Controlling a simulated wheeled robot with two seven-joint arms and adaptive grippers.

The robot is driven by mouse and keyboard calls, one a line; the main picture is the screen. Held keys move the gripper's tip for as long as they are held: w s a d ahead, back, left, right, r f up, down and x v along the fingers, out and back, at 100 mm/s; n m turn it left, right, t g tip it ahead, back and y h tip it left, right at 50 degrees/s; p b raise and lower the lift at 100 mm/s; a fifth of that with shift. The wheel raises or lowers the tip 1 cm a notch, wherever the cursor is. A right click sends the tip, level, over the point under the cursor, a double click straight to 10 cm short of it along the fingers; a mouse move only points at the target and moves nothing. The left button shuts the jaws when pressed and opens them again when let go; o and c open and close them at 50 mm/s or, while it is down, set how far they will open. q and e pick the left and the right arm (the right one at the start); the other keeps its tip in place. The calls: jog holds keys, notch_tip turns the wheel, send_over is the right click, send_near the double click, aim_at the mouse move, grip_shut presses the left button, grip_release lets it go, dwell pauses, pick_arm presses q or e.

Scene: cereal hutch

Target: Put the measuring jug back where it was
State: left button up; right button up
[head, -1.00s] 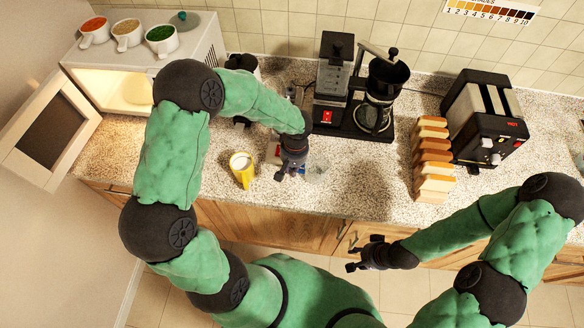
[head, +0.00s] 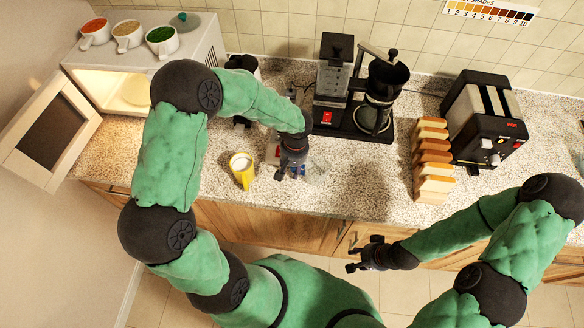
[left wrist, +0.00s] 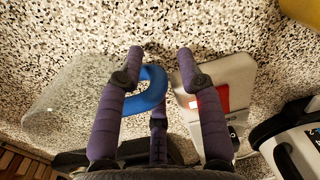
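The measuring jug is clear with a blue handle. Its clear body (left wrist: 70,100) is at the left of the left wrist view, and it shows faintly in the head view (head: 318,172) just right of my left gripper. My left gripper (head: 290,174) is low over the counter. In the left wrist view its fingers (left wrist: 160,52) are spread apart, with the blue handle (left wrist: 150,90) between them near the left finger. No firm grip shows. My right gripper (head: 358,256) is open and empty, in front of the counter edge.
A pale scale-like device with a red panel (left wrist: 215,98) lies close right of the fingers. A yellow cup (head: 242,172) stands left of my left gripper. The coffee maker (head: 328,100), bread slices (head: 433,165) and toaster (head: 490,130) stand further right. The microwave (head: 135,95) is open.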

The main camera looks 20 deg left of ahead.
pick_arm(q)
jog(key=r, duration=0.7)
jog(key=r+p, duration=0.1)
jog(key=r, duration=0.3)
jog(key=shift+w+d+r, duration=0.15)
jog(key=shift+d, duration=0.15)
